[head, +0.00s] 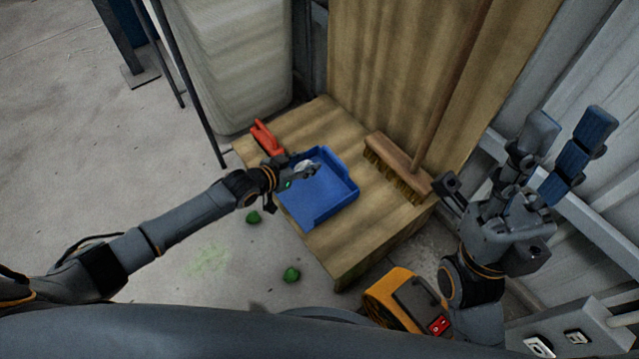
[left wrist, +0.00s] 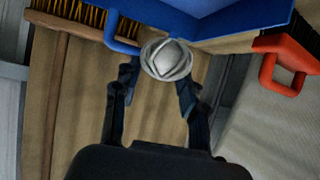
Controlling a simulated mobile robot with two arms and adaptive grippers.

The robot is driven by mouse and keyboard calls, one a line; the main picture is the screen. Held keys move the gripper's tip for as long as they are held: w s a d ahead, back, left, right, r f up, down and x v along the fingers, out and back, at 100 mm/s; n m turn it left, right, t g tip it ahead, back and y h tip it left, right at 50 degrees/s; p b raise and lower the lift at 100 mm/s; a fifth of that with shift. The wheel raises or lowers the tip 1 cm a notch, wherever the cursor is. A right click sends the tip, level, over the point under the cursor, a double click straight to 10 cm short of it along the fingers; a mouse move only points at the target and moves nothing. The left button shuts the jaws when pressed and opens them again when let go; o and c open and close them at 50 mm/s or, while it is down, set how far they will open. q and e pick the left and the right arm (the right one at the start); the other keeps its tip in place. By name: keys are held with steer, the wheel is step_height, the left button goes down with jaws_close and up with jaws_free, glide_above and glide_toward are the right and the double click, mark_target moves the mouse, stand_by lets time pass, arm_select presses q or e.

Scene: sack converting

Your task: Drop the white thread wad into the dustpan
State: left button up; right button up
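The white thread wad (head: 303,166) is between the fingertips of my left gripper (head: 304,163), above the blue dustpan (head: 335,203). The dustpan lies on a low wooden platform. The left wrist view shows the round pale wad (left wrist: 166,60) between the two dark fingers (left wrist: 157,80), in front of the dustpan's blue edge (left wrist: 222,20). The fingers are closed to about the wad's width. Part of the dustpan is hidden under my left gripper. My right gripper (head: 566,128) is open and empty at the right, clear of the platform.
A red brush (head: 265,138) lies behind the dustpan. A wooden broom (head: 398,165) stands to its right on the platform (head: 335,250). Green wads (head: 253,217) lie on the floor in front. A pale ribbed container (head: 235,60) stands behind; open floor is at the left.

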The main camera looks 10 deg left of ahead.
arm_select(q)
steer(key=shift+o, duration=1.1)
steer(key=v, duration=1.2)
steer(key=shift+f, duration=0.1)
